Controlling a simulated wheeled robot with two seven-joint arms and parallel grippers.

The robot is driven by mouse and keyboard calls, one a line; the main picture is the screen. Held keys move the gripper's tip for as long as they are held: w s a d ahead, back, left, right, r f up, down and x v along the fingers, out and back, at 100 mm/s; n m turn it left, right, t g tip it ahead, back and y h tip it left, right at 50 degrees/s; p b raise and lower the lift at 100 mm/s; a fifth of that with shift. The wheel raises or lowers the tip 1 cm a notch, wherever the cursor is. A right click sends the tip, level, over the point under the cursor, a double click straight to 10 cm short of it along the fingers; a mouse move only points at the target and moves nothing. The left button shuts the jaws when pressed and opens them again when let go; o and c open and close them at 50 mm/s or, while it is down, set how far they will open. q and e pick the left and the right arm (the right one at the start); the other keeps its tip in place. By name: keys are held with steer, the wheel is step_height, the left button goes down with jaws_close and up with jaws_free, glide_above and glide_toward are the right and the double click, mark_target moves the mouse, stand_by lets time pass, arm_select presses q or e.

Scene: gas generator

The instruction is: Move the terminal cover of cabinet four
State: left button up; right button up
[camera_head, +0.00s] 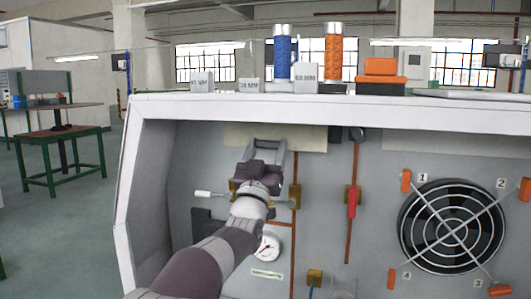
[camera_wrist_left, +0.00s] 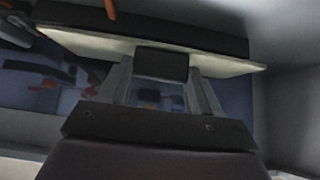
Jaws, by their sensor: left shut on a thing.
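The terminal cover appears to be the pale beige plate (camera_head: 310,139) on the upper back wall inside the cabinet. In the left wrist view the pale plate (camera_wrist_left: 225,68) runs across the top, with a dark block (camera_wrist_left: 160,65) on it. My left gripper (camera_head: 264,148) reaches into the cabinet in front of the plate. In the left wrist view my left gripper (camera_wrist_left: 163,78) has its fingers on either side of the dark block and is shut on it. The arm and gripper hide part of the plate. I cannot tell whether the plate touches the wall. My right gripper is not in view.
The cabinet's white frame (camera_head: 290,103) surrounds the recess. Below the plate are a red valve handle (camera_head: 352,203), a gauge (camera_head: 266,247) and copper pipes. A fan (camera_head: 452,227) with orange clips is at right. Blue (camera_head: 282,58) and orange (camera_head: 333,58) cylinders stand on top.

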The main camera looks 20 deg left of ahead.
arm_select(q)
steer(key=shift+w+f, duration=0.7)
steer(key=shift+w, duration=0.05)
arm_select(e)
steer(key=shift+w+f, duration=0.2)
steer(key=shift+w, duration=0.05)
arm_select(q)
steer(key=o, duration=1.5)
steer(key=shift+w+d+f, duration=0.1)
steer(key=shift+f, duration=0.05)
steer(key=shift+r, duration=0.35)
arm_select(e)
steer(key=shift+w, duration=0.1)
arm_select(q)
steer(key=p+v, duration=0.1)
steer(key=v, duration=1.2)
steer(key=shift+w+f, duration=0.1)
steer(key=shift+f, duration=0.1)
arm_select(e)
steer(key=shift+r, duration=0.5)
